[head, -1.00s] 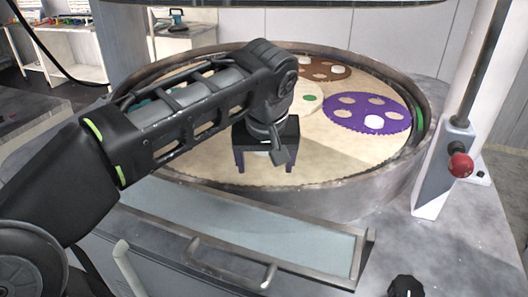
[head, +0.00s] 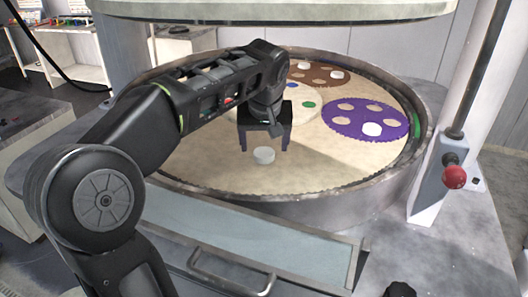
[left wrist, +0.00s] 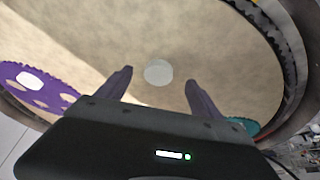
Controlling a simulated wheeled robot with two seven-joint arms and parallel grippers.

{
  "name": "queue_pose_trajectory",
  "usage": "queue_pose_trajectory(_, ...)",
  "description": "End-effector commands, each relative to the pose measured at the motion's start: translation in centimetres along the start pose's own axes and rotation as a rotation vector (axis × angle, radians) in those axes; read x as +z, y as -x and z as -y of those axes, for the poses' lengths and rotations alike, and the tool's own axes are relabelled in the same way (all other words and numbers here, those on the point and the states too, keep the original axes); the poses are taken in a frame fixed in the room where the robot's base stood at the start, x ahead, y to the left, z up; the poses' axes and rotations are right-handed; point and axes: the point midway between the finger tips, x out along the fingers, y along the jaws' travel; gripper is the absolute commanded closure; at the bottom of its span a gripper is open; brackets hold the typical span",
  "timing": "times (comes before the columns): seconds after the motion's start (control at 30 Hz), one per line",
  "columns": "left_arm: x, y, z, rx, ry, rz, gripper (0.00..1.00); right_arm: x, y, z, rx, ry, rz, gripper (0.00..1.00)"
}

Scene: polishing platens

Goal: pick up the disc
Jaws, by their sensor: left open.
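A small white disc (head: 264,155) lies flat on the beige polishing platen (head: 330,168), towards its front. In the left wrist view the disc (left wrist: 158,72) appears between the two fingertips. My left gripper (head: 263,142) is open, with its dark purple fingers pointing down. In the head view it is just behind the disc. The fingers do not appear to touch the disc; their exact height above the platen is hard to tell. My right gripper is not in view.
A purple carrier (head: 345,110) holding another white disc (head: 372,129) lies at the right. A brown carrier (head: 318,79) and a pale carrier (head: 308,113) lie behind. A raised metal rim (head: 330,203) surrounds the platen. A red knob (head: 454,177) is at the right.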

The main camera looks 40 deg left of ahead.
Motion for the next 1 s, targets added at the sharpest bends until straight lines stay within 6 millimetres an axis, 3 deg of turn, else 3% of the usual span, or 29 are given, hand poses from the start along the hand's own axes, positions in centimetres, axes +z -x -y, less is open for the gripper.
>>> queue_pose_trajectory(0.4,-1.0,-0.3,0.1,-0.001,0.001,0.000,0.24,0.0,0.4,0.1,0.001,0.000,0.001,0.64)
queue_pose_trajectory(0.7,-0.9,-4.7,0.0,-0.001,0.000,0.001,0.24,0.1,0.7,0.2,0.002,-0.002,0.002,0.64)
queue_pose_trajectory(1.0,-0.9,-5.4,0.0,0.000,0.000,-0.001,0.24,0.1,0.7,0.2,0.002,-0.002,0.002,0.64)
